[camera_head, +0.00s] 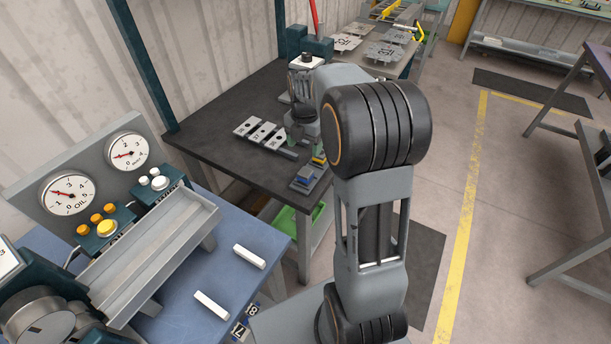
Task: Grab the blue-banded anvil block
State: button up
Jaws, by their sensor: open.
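Small blocks with blue on them sit at the right front corner of the dark-topped bench (215,135). One blue-marked block (303,180) is nearest the corner. Another small piece with blue and yellow (318,161) lies just behind it, partly hidden by my arm. Which of them is the blue-banded anvil block is too small to tell.
Several numbered grey pieces (262,133) lie in a row on the bench. A blue table with gauges and a grey trough (150,250) is at front left.

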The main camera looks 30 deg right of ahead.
aim_at(305, 171)
notch_tip(305, 171, down, 12)
jog(key=shift+s+f+p, duration=0.1)
jog(key=shift+p, duration=0.45)
jog(key=shift+c, duration=0.3)
jog(key=c, duration=1.2)
jog(key=shift+o, duration=0.2)
jog(key=shift+r, duration=0.2)
